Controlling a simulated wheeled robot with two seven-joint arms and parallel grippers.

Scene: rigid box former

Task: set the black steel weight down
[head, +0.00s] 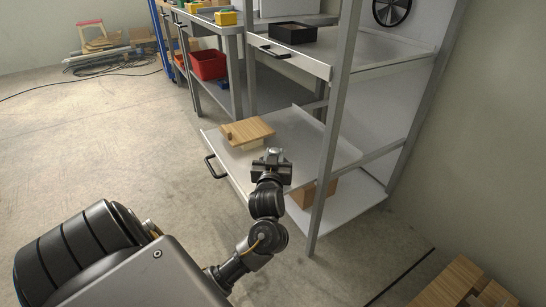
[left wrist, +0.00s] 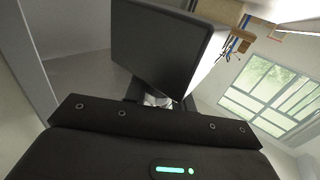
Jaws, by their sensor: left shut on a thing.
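In the left wrist view the black steel weight (left wrist: 160,45) is a large dark block just beyond my fingers. My left gripper (head: 272,158) is shut, and a small silvery part shows between its fingers, also in the left wrist view (left wrist: 157,100). In the head view the weight cannot be clearly told apart from the dark gripper. That gripper is over the front right part of the pulled-out lower shelf (head: 222,150), near a rack post. Whether the weight touches the shelf cannot be told. My right gripper is not in view.
A wooden piece (head: 248,130) lies on the lower shelf, behind and left of my gripper. A grey rack post (head: 334,120) stands close on the right. A cardboard box (head: 312,192) sits below the shelf. A black tray (head: 292,32) stands on the upper shelf. The shelf's right part looks clear.

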